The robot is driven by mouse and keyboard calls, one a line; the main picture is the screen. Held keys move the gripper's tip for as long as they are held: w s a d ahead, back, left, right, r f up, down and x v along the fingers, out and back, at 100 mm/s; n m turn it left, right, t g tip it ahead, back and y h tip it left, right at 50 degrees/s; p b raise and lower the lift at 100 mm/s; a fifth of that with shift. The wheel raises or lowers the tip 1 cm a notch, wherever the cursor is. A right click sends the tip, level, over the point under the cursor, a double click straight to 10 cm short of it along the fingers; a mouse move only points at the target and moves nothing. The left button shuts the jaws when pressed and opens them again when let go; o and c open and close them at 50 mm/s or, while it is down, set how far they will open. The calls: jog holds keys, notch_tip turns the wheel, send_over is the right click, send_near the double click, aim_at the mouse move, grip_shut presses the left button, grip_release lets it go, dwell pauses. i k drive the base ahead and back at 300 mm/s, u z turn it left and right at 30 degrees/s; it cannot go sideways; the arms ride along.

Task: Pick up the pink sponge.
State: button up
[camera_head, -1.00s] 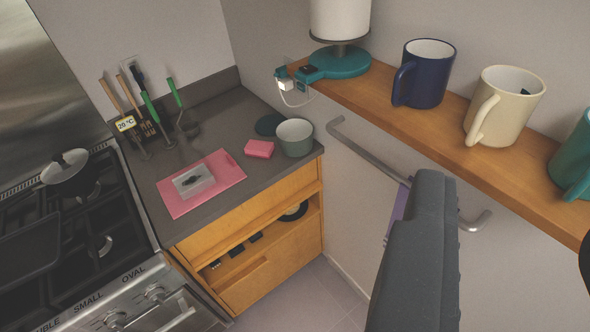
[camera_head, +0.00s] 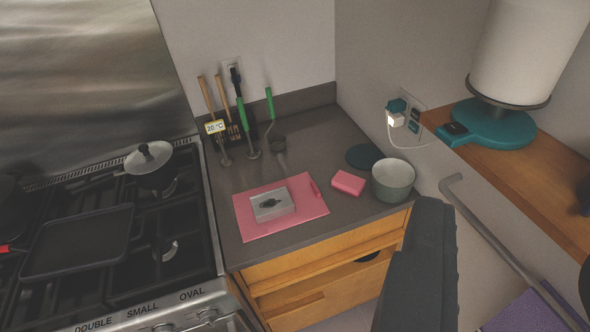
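The pink sponge (camera_head: 348,183) lies on the dark grey countertop (camera_head: 310,143), between a pink cutting board (camera_head: 254,231) and a grey-green bowl (camera_head: 393,180). It is fully visible and nothing touches its top. A dark grey part of my gripper (camera_head: 424,265) rises from the bottom edge, right of centre. In the picture it is below and to the right of the sponge, apart from it. Its fingertips cannot be made out clearly, and I see nothing held.
A grey box (camera_head: 272,204) lies on the cutting board. Utensils (camera_head: 241,115) stand at the back wall. A stove (camera_head: 110,235) is at left. A wooden shelf (camera_head: 510,165) with a lamp (camera_head: 500,122) and a metal rail (camera_head: 490,232) are at right.

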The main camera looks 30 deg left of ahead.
aim_at(348, 183)
jog(key=u, duration=0.5)
jog(key=i, duration=1.5)
jog(key=z, duration=0.25)
